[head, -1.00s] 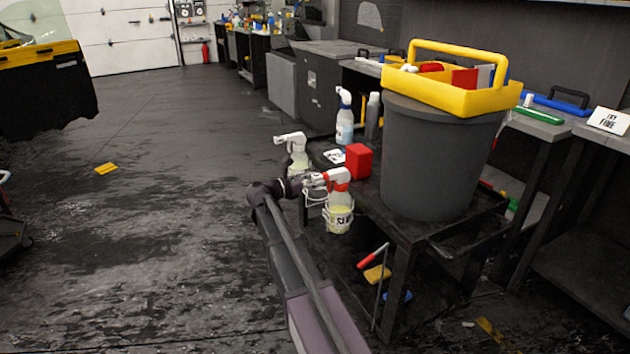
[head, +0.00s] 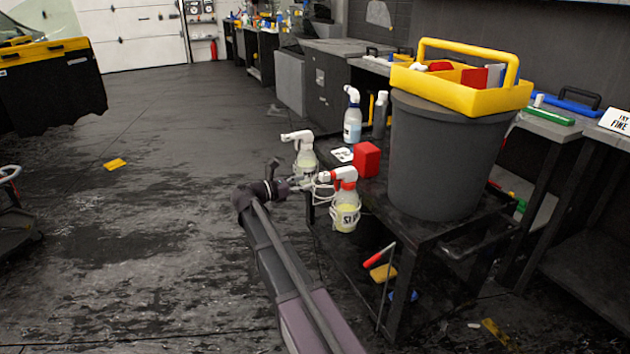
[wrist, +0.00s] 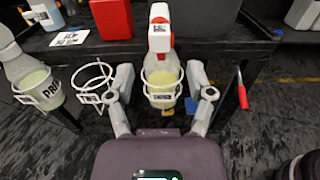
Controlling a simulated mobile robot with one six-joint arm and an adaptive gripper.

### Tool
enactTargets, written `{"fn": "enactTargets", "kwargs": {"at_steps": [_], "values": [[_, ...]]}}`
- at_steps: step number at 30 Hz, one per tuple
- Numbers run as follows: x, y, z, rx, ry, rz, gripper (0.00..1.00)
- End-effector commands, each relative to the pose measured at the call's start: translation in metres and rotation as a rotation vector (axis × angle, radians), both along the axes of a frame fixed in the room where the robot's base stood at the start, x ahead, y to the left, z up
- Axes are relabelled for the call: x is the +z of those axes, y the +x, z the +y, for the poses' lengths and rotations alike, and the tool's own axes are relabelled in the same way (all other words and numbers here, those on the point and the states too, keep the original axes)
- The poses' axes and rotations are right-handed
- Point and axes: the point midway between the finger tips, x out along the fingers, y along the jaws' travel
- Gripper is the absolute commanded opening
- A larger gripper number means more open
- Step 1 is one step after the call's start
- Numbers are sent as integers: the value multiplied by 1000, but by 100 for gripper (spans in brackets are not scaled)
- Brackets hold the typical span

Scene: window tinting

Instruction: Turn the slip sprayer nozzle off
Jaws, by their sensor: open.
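The slip sprayer (head: 346,208) is a clear bottle of yellowish liquid with a white and red spray head. It stands upright in a wire ring on the side of the dark cart. In the wrist view the slip sprayer (wrist: 162,62) is at the centre, with its nozzle (wrist: 159,14) towards the top edge. My gripper (head: 308,186) is open and empty, left of and lower than the spray head. In the wrist view the fingers of my gripper (wrist: 161,80) appear either side of the bottle, without visible contact. The nozzle's on or off setting cannot be read.
A white-headed sprayer (head: 304,155) stands in a neighbouring ring, with an empty ring (wrist: 92,84) between. A red box (head: 367,160), a blue-liquid sprayer (head: 352,122) and a large grey bin (head: 440,160) are on the cart. The floor left is open.

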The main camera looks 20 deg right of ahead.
Motion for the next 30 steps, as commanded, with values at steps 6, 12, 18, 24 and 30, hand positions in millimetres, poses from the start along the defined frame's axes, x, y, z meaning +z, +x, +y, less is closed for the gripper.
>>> {"fn": "enactTargets", "kwargs": {"at_steps": [6, 12, 18, 24, 30], "values": [[0, 0, 34, 2, 0, 0, 69], [0, -1, 50, 1, 0, 0, 69], [0, -2, 54, 0, 0, 0, 69], [0, -2, 54, 0, 0, 0, 69], [0, -2, 54, 0, 0, 0, 69]]}}
